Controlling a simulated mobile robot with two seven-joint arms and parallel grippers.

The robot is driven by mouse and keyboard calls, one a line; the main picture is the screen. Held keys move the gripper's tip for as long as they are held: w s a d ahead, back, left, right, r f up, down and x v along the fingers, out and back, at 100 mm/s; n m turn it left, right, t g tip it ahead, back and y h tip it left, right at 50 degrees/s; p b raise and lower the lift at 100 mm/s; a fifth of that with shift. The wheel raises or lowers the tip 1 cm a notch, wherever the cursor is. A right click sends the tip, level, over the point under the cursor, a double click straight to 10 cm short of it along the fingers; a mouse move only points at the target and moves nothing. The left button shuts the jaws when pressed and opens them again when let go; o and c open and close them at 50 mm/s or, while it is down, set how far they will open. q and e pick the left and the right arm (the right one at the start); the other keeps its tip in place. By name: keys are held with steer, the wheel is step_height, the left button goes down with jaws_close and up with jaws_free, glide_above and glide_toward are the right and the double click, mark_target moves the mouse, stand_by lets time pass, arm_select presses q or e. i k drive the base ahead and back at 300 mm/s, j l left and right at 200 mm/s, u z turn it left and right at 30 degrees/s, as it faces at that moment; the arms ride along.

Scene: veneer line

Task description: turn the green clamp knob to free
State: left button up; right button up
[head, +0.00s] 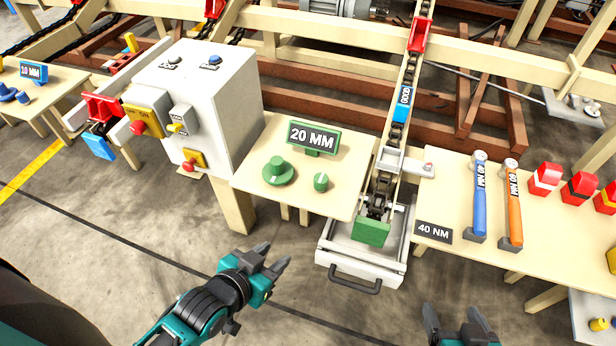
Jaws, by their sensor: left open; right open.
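A small green knob (320,182) with a pale mark on its top stands on the light wooden table (338,205), below the green "20 MM" sign (313,138). I take it to be the clamp knob; its setting is too small to read. A green stepped disc (278,173) sits to its left. My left gripper (277,256) is open and empty over the floor, in front of the table and apart from the knob. My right gripper (450,313) is open and empty at the bottom edge, to the right of the drawer; only its fingers and front part show.
A white control box (205,85) with switches stands left of the table. A chain track ends at a green block (371,232) above a drawer with a dark handle (355,284). Floor in front is clear.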

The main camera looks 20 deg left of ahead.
mark_target(321, 180)
steer(key=j+u, duration=0.35)
steer(key=i+j+u, duration=0.1)
steer(key=u, duration=0.25)
steer(key=i+j+u, duration=0.1)
steer(key=j+u, duration=0.25)
